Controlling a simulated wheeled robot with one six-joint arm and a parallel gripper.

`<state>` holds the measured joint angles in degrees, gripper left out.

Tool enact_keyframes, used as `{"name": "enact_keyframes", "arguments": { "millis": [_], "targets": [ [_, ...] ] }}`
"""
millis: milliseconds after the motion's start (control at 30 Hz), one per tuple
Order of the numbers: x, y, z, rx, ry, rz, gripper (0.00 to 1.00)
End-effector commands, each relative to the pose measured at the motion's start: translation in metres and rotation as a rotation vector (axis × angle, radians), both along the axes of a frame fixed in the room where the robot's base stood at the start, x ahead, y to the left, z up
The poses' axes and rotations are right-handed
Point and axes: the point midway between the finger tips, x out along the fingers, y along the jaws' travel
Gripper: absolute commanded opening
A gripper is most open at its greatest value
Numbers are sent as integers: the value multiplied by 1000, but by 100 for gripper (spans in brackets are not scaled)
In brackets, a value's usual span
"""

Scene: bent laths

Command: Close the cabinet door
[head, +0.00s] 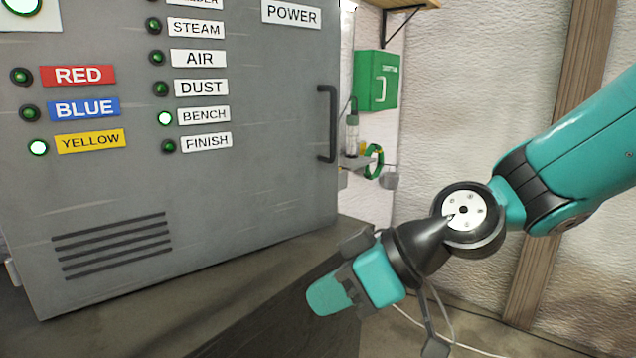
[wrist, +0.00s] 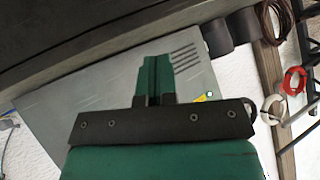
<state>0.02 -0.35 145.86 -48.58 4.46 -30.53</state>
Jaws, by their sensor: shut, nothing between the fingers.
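The grey cabinet door (head: 245,190) fills the left of the head view, with label plates, round lamps and vent slots. Its black bar handle (head: 328,123) is by its right edge. A small light hinge-like part (head: 12,272) shows at its lower left. The frames do not show clearly how wide the door stands open. My gripper (head: 328,297) is shut and empty, in front of and below the door's lower right corner, apart from the handle. In the wrist view my gripper's fingers (wrist: 155,70) are together, in front of a grey panel (wrist: 110,110) with slots.
A dark surface (head: 270,290) lies below the door. A green wall box (head: 376,80) and a green ring (head: 373,161) are on the wall right of the door. A wooden post (head: 560,150) stands behind my arm. A red ring (wrist: 293,80) hangs at the wrist view's right.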

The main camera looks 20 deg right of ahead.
Motion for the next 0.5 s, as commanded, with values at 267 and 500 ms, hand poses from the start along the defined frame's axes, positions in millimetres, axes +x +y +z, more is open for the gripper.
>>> {"name": "enact_keyframes", "arguments": {
  "millis": [267, 500],
  "targets": [
    [124, -83, 33, 241, -533, -423, 0],
    [154, -138, 40, 215, -677, -644, 0]
  ]
}}
